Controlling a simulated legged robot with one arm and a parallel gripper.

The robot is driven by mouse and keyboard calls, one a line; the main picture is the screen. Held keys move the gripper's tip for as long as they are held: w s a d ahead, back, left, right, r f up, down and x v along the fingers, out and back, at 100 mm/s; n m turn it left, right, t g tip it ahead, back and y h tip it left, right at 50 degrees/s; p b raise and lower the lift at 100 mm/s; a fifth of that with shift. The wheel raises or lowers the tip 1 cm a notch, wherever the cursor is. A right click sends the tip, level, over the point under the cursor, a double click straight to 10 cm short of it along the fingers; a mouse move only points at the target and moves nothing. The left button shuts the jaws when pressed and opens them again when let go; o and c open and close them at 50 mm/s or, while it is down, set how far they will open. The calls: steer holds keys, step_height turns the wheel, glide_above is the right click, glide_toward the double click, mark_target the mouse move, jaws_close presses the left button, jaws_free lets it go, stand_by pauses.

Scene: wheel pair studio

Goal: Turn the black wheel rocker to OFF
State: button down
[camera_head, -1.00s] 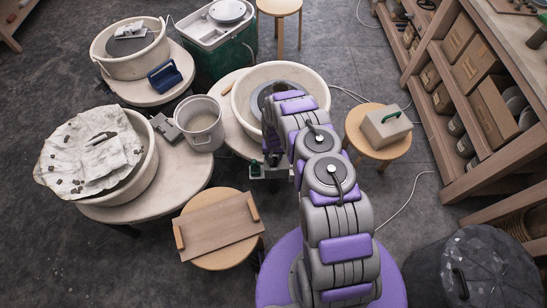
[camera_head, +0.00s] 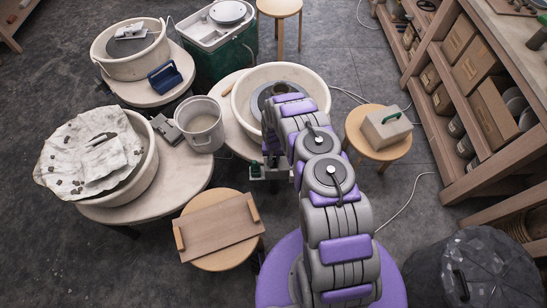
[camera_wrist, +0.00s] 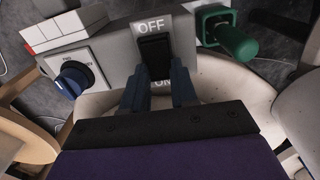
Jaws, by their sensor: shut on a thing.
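The black rocker (camera_wrist: 154,55) sits on a grey control box (camera_wrist: 118,55) in the wrist view, with OFF printed above it and ON below, partly covered. My gripper (camera_wrist: 157,82) has its two dark fingers at the rocker's lower part, one on each side, shut on it. Which way the rocker is tipped I cannot tell. In the head view the control box (camera_head: 270,174) shows small below the wheel basin, and my arm hides the fingers and the rocker.
A blue knob (camera_wrist: 73,79) is left of the rocker and a green handle (camera_wrist: 230,37) is right. The pale wheel basin (camera_head: 240,100) is behind the box. A stool with a board (camera_head: 217,230) stands left of my arm; another stool (camera_head: 360,139) stands right.

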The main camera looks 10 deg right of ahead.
steer(key=shift+s+a+r+t+p, duration=0.15)
steer(key=shift+s+r+t+p, duration=0.1)
steer(key=shift+t+p, duration=0.6)
steer(key=t+p, duration=0.1)
steer(key=p, duration=0.2)
steer(key=shift+s, duration=0.2)
steer(key=shift+h+p, duration=0.3)
steer(key=shift+p, duration=0.5)
steer(key=shift+f+t, duration=0.1)
steer(key=shift+t, duration=0.25)
steer(key=c, duration=0.9)
jaws_free()
